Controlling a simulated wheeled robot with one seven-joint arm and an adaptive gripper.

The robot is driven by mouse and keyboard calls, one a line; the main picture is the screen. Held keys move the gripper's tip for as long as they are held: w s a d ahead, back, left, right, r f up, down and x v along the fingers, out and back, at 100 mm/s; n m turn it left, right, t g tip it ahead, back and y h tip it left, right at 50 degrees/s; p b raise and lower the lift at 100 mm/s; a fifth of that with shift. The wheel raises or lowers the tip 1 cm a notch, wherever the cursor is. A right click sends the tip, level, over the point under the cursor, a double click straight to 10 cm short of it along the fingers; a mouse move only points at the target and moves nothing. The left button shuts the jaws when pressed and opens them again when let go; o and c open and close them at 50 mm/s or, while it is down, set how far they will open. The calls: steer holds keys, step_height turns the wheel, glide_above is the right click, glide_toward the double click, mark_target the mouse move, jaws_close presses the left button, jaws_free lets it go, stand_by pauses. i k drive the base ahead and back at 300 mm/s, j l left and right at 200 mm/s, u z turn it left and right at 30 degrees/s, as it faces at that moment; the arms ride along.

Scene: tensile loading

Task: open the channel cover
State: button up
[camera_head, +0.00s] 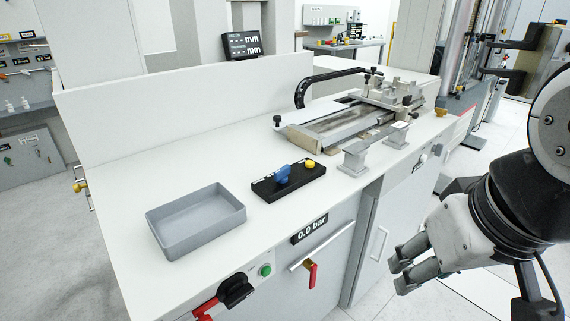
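A long metal fixture (345,120) lies on the white bench toward its far right end. It has a pale flat plate between rails, dark knobs and a metal clamp block (395,95) at its right. I cannot tell which part is the channel cover or whether it is open. My gripper (398,274) is at the lower right, in front of the bench and well apart from the fixture. Its two grey fingers are spread with a gap and hold nothing.
A grey empty tray (196,222) and a black block with blue and yellow knobs (289,181) sit on the bench. A grey stand (370,154) is before the fixture. Red-handled valves (312,274) and a "0.0 bar" display (309,230) are on the bench front.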

mark_target(299, 116)
steer(key=i+l+u, duration=0.25)
steer(key=i, duration=0.3)
steer(key=i+l+u, duration=0.2)
steer(key=i+l, duration=0.2)
steer(key=i, duration=0.15)
